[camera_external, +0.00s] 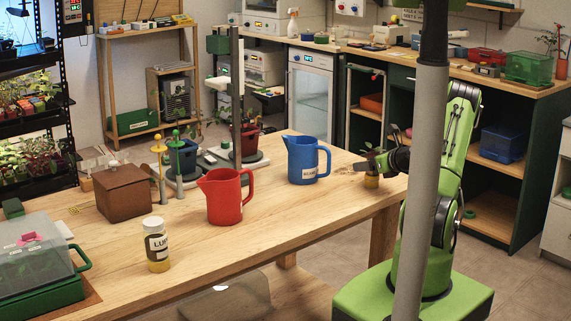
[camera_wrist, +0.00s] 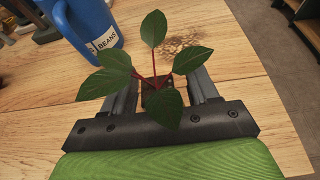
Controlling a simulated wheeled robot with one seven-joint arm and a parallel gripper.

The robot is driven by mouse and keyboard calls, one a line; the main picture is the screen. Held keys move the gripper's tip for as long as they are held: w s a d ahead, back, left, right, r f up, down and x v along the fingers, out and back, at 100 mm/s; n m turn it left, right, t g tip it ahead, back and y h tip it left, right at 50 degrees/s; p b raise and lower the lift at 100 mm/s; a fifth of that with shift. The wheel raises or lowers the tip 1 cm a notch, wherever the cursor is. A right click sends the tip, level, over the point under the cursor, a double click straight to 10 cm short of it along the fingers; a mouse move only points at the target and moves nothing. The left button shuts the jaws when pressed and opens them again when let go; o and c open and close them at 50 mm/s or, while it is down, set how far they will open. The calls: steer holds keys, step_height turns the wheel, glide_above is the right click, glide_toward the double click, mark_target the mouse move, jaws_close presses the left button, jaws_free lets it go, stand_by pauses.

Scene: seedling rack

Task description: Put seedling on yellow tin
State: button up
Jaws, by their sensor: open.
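The seedling (camera_external: 369,163) has green leaves and reddish stems. My gripper (camera_external: 382,161) is at the seedling from the right. In the wrist view the seedling (camera_wrist: 152,75) rises between the two open fingers of my gripper (camera_wrist: 163,80). Its leaves cover most of its dark base, so I cannot see whether a finger touches it. The yellow tin is hidden in the wrist view.
A blue jug (camera_external: 304,161) stands left of the seedling; it also shows in the wrist view (camera_wrist: 82,25). A red jug (camera_external: 224,197), a labelled jar (camera_external: 156,243) and a brown box (camera_external: 122,194) stand farther left on the wooden table (camera_external: 300,215). The front middle is clear.

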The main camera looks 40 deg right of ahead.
steer(key=shift+r, duration=0.25)
steer(key=p+v, duration=0.2)
steer(key=v, duration=1)
steer(key=a+r+n+g+y, duration=0.1)
steer(key=a+r+n+g, duration=0.2)
steer(key=a+n, duration=0.7)
steer(key=a+r+n+g+y, duration=0.1)
steer(key=a+r+n+g, duration=0.25)
steer(key=a+n, duration=0.65)
steer(key=s+a+r+n+h, duration=0.1)
steer(key=s+a+r+n, duration=0.2)
steer(key=s+n, duration=0.5)
steer(key=s+a+r+n+g+h, duration=0.1)
steer(key=s+a+r+n, duration=0.2)
steer(key=s+a+n, duration=0.3)
steer(key=shift+s+a+r+n, duration=0.25)
steer(key=shift+s+r+n, duration=0.1)
steer(key=shift+s+n, duration=0.65)
steer(key=shift+g, duration=0.25)
